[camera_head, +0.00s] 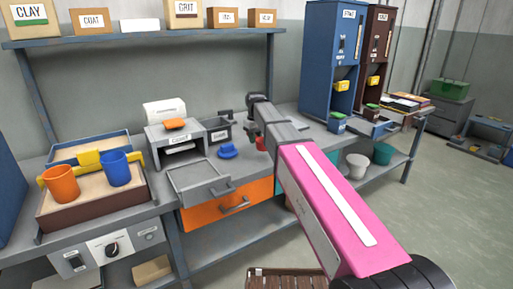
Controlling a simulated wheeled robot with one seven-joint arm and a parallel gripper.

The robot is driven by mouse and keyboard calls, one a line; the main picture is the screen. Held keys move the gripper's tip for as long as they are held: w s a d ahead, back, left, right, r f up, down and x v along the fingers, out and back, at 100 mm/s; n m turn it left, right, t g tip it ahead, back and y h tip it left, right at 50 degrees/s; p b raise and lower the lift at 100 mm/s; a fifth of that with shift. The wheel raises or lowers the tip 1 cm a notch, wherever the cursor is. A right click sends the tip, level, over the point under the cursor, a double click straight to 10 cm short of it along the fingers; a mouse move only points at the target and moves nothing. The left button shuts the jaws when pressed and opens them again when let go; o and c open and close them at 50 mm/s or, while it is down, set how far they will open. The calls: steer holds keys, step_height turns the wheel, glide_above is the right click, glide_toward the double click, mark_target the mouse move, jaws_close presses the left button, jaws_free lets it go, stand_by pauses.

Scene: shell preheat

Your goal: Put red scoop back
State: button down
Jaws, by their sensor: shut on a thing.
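My pink and grey arm reaches forward over the bench, and my gripper (255,131) is at its far end, above the back of the bench. The gripper is shut on a red thing, which looks like the red scoop (260,144). Only a small part of the scoop shows, just below the gripper and at the left edge of my arm. The arm hides the rest, so I cannot tell its tilt or whether it touches the bench.
Left of the gripper are a blue scoop (227,151), a dark grey bin (217,133) and a grey box with an orange piece (175,124) on top. A pulled-out grey tray (198,180) juts forward. Blue (325,60) and dark red (372,55) dispensers stand right.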

mark_target(256, 152)
steer(key=shift+w+d+f, duration=0.15)
steer(key=shift+d+f, duration=0.1)
steer(key=shift+f, duration=1.9)
steer(key=shift+f, duration=0.1)
steer(key=c, duration=0.9)
jaws_free()
step_height(256, 152, up, 12)
steer(key=shift+r, duration=0.15)
